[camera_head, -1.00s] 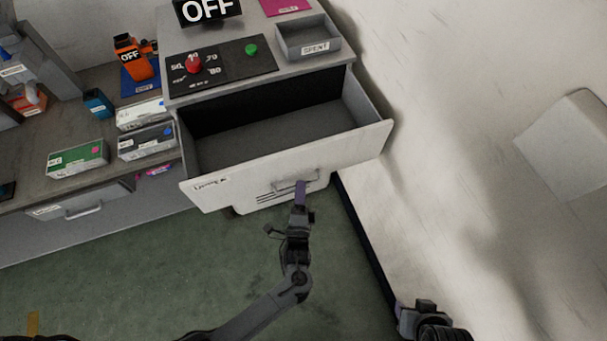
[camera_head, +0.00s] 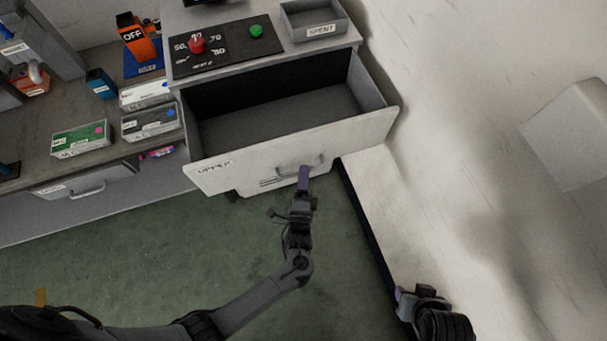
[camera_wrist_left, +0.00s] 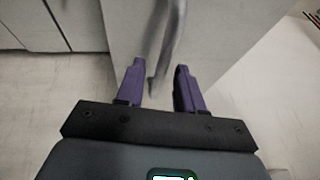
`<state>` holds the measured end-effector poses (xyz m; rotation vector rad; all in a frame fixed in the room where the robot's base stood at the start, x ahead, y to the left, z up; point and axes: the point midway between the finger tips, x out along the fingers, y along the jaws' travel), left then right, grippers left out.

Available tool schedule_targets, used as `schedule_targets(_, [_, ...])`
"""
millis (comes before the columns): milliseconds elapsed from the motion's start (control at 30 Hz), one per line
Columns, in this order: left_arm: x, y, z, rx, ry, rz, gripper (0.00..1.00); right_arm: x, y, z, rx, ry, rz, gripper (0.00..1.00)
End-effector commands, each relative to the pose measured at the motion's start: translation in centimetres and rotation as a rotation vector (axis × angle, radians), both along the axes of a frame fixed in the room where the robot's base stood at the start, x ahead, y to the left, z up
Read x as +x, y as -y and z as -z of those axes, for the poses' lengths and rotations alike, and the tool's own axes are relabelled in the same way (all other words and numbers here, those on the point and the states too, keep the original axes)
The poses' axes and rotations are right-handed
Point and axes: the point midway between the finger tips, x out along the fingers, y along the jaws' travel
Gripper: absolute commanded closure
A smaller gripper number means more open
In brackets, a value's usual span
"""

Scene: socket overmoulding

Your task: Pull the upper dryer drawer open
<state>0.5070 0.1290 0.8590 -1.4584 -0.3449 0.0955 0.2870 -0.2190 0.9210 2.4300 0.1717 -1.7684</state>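The upper dryer drawer (camera_head: 230,178), labelled UPPER, stands far out of the dryer and its inside looks empty. Its bar handle (camera_head: 300,167) is on the white front and also shows in the left wrist view (camera_wrist_left: 168,45). My left gripper (camera_head: 304,172) is at the handle. In the left wrist view its two purple fingers (camera_wrist_left: 158,88) are apart, with the handle's lower end in line with the gap and clear space beside it. Whether the fingertips reach around the bar is hard to tell. My right gripper (camera_head: 402,294) is low at the right, its fingers mostly hidden.
The dryer top carries a control panel (camera_head: 225,47) with red and green buttons and a SPENT tray (camera_head: 316,22). A counter (camera_head: 60,115) with several boxes and its own drawer (camera_head: 85,188) is at the left. Green floor (camera_head: 150,250) is clear in front.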

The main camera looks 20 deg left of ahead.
Motion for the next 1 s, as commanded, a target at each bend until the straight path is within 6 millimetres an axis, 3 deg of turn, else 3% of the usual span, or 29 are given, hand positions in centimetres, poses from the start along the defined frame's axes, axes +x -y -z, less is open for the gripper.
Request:
schedule_targets(600, [-8.5,2.4,1.6,-0.001,-0.002,0.000,0.63,0.0,-0.2,-0.1,0.009,0.000,0.006,0.57])
schedule_targets(1000, [-10.0,2.9,1.8,-0.001,0.001,0.000,0.63,0.0,-0.2,-0.1,0.009,0.000,0.006,0.57])
